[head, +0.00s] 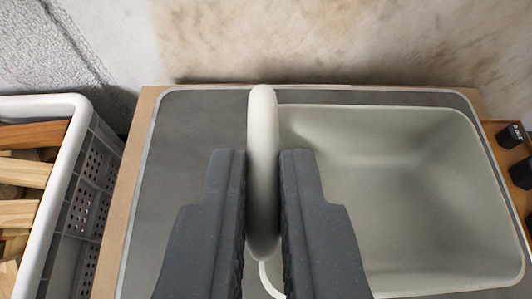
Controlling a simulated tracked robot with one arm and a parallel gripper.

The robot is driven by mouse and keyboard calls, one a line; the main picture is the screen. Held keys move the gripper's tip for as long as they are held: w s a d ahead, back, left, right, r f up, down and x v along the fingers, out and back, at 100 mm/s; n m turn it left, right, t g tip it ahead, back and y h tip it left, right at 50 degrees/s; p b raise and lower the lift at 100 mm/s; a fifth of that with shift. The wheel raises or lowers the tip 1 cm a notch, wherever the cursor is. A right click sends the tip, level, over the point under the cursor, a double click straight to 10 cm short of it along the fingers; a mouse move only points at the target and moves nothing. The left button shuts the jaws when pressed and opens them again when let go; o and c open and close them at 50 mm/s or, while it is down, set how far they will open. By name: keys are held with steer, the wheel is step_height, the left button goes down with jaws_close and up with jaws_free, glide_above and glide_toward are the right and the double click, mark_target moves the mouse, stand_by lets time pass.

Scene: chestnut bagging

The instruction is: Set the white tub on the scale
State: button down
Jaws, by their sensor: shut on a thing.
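The white tub (395,185) is on the right in the head view, seen from above, and looks empty. Its thick rounded left rim (263,110) runs between my fingers. My gripper (263,165) is shut on that rim from both sides. A grey flat plate with a pale edge (190,130) lies under the tub and to its left; it may be the scale's platform. I cannot tell whether the tub rests on it or hangs just above it. My fingers hide part of the tub's left side.
A white slatted crate (75,215) with split wood (20,175) stands at the left. A brown board edge (130,190) borders the plate. An orange-brown tray (495,145) with black blocks (512,135) is at the right edge. A stained wall (330,40) stands close behind.

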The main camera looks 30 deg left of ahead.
mark_target(264, 258)
steer(key=shift+w+f+b, duration=0.1)
steer(key=shift+f+b, duration=0.65)
steer(key=shift+f, duration=1.05)
steer(key=c, duration=1.5)
jaws_free()
steer(key=p+v, duration=0.3)
steer(key=v, duration=0.9)
